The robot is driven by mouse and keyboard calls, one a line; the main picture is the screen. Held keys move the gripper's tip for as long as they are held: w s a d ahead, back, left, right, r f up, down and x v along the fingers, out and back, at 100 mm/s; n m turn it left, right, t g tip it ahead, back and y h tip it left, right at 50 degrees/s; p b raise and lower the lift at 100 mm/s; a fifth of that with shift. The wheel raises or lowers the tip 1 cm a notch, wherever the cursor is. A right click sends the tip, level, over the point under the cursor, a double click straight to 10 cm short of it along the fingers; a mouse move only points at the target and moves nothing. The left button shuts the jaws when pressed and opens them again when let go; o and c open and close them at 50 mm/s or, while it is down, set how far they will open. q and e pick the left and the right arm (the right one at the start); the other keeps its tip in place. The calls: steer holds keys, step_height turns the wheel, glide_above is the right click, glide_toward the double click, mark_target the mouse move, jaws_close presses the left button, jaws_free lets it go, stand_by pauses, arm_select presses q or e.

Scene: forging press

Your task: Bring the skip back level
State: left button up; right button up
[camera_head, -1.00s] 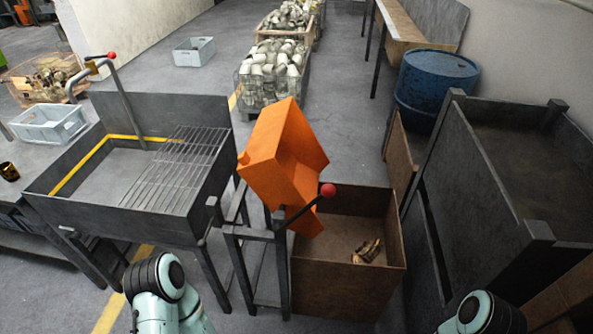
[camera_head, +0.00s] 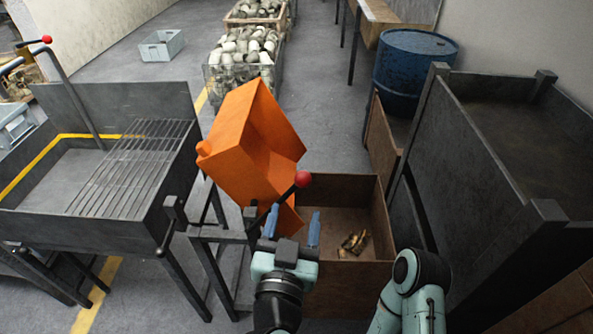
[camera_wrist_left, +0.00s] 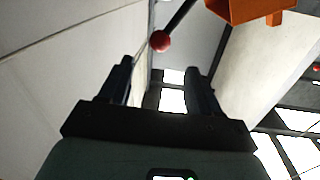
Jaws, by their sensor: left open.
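The orange skip (camera_head: 251,140) is tipped steeply on its dark stand, leaning over the brown bin (camera_head: 340,273) on its right. Its lever ends in a red ball knob (camera_head: 303,179), with the dark rod running down to the left. My left gripper (camera_head: 291,229) is open and empty, with blue fingers pointing up just below the knob. In the left wrist view the knob (camera_wrist_left: 160,41) shows beyond the gap between the open fingers (camera_wrist_left: 160,80), apart from them, and the skip (camera_wrist_left: 250,8) is at the top. My right gripper is not visible.
Small brass-coloured pieces (camera_head: 353,243) lie in the brown bin. A dark table with a wire grate (camera_head: 131,170) stands on the left. A large dark container (camera_head: 520,150) and a blue drum (camera_head: 412,68) stand on the right.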

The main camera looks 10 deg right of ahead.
mark_target(302, 180)
arm_select(q)
steer(key=x, duration=1.2)
steer(key=shift+w+d, duration=0.2)
steer(key=shift+w, duration=0.15)
jaws_close()
steer(key=shift+a, duration=0.1)
